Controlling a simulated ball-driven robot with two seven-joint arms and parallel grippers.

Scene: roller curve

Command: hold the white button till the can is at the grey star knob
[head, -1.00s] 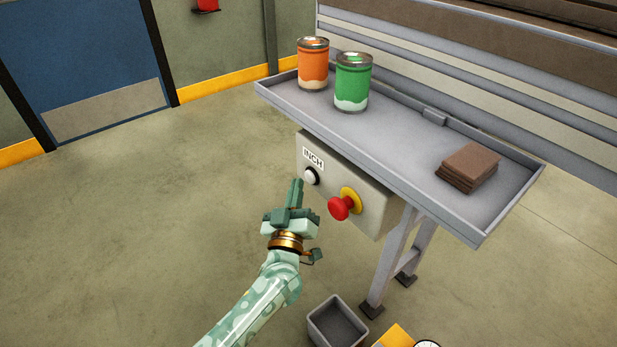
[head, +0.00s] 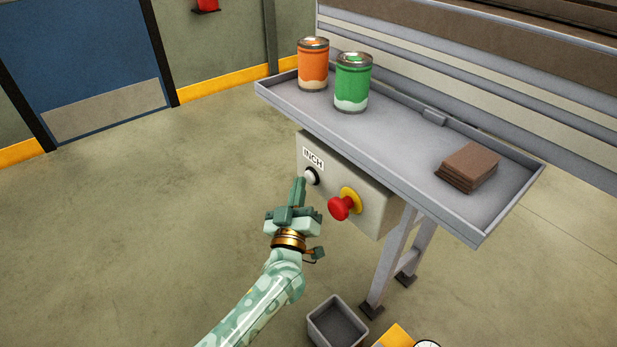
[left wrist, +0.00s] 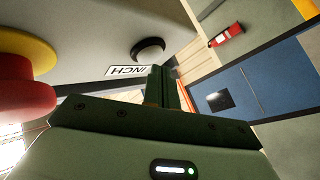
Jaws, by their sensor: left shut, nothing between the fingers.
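The white button (head: 312,177) in its black collar sits under the INCH label on the grey control box (head: 375,208). The button also shows in the left wrist view (left wrist: 148,52), pale and shaded. My left gripper (head: 299,182) is shut and empty, its fingertips right beside the button; I cannot tell whether they touch it. In the left wrist view its dark fingers (left wrist: 160,80) end just below the button. An orange can (head: 313,66) and a green can (head: 352,84) stand upright at the tray's left end. I see no grey star knob. My right gripper is out of view.
A red mushroom button (head: 340,208) on a yellow disc is on the same box, right of the white button. Brown flat pieces (head: 470,166) lie stacked on the grey tray (head: 400,140). A grey bin (head: 337,325) stands on the floor. The floor at left is clear.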

